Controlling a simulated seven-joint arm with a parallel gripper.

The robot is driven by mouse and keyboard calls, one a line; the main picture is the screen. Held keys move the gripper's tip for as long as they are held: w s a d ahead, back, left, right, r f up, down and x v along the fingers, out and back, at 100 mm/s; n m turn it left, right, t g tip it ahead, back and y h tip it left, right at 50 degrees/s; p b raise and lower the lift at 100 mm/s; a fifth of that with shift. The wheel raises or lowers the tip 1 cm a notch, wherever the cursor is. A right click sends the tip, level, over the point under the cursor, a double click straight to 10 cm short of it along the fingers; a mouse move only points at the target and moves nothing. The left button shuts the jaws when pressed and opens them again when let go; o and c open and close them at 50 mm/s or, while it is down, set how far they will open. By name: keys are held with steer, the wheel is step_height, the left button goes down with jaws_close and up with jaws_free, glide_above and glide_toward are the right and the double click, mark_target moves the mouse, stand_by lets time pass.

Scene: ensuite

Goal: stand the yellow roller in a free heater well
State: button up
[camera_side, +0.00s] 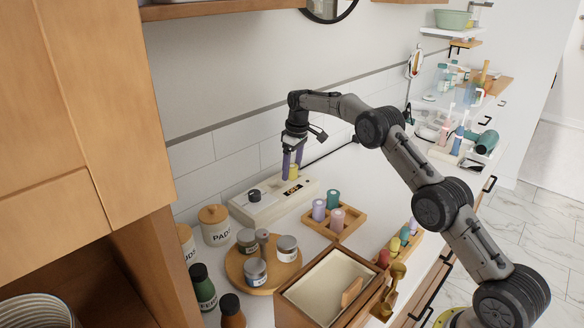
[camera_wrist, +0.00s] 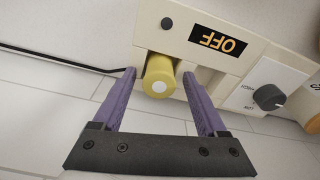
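The yellow roller (camera_side: 293,171) is upright at the back of the cream heater (camera_side: 262,208), beside its OFF display. In the wrist view, the roller (camera_wrist: 159,76) shows end-on, its far end meeting a recess in the heater (camera_wrist: 185,18); how deep it sits is hidden. My gripper (camera_side: 292,168) has its purple fingers on either side of the roller. In the wrist view, the gripper (camera_wrist: 159,77) is open, with a gap between each fingertip and the roller. The fingers partly hide the heater's wells, so I cannot tell which others are free.
A wooden tray (camera_side: 350,231) with purple, teal and pink rollers stands in front of the heater. A round board (camera_side: 236,268) with jars and a wooden box (camera_side: 283,308) stand nearer. The tiled wall (camera_side: 222,169) is close behind the heater.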

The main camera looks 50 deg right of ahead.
mark_target(295, 167)
steer(key=shift+r, duration=0.1)
step_height(295, 167, up, 12)
steer(key=s, duration=0.1)
steer(key=shift+s+d, duration=0.15)
steer(key=shift+s, duration=0.05)
steer(key=shift+r, duration=0.1)
steer(key=s+a+r+t, duration=0.1)
steer(key=s+a+r, duration=0.6)
steer(key=r, duration=0.5)
steer(key=s+a+r+m+t, duration=0.1)
steer(key=s+a+r, duration=0.1)
steer(key=s, duration=0.5)
steer(key=s+a+r, duration=0.1)
steer(key=s+a, duration=0.1)
steer(key=s, duration=0.4)
steer(key=s+a+f, duration=0.1)
steer(key=s+f, duration=0.3)
steer(key=s, duration=0.4)
steer(key=s+a+f+m+t, duration=0.1)
steer(key=s+a+f, duration=0.1)
steer(key=s, duration=0.6)
steer(key=s+a+f+t, duration=0.1)
steer(key=s+a+f, duration=0.1)
steer(key=s+f, duration=0.3)
steer(key=s, duration=0.4)
steer(key=shift+f, duration=0.3)
